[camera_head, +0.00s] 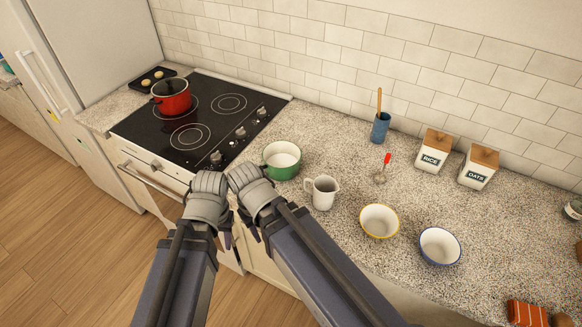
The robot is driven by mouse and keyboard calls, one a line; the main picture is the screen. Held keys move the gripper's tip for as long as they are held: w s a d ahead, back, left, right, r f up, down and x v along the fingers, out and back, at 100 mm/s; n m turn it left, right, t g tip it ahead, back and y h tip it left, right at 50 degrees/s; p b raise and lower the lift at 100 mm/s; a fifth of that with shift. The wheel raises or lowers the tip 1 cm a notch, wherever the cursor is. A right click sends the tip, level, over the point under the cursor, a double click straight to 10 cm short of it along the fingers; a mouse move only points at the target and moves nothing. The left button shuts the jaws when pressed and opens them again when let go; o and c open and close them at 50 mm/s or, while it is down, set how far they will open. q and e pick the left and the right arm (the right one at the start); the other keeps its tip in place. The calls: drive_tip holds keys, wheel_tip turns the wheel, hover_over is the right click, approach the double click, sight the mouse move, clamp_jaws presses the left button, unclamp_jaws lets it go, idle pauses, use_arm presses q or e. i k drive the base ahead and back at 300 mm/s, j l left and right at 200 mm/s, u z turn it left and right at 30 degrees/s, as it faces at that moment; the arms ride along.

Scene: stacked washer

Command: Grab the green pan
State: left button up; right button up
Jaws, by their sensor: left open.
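The green pan (283,170), green outside and pale inside, stands upright on the speckled counter just right of the stove. It looks empty, and its lower left edge is close to my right wrist in the picture. My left gripper (209,226) is low in front of the stove and counter edge, left of and below the pan. It is open and holds nothing that I can see. My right gripper (252,222) is beside it, just below the pan in the picture. Its fingers are mostly hidden behind my arm. Neither gripper visibly holds the pan.
A white mug (324,194) stands close right of the pan. A yellow-rimmed bowl (379,222) and a blue-rimmed bowl (440,246) are farther right. Bare counter lies behind the pan.

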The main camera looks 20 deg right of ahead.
sight(281, 175)
drive_tip(key=z, duration=1.4)
drive_tip(key=k+j, duration=0.2)
drive_tip(key=j, duration=0.15)
drive_tip(key=k+j, duration=0.2)
drive_tip(key=j, duration=0.15)
drive_tip(key=k+j, duration=0.2)
drive_tip(key=j, duration=0.2)
drive_tip(key=i+l, duration=0.15)
drive_tip(key=i, duration=0.2)
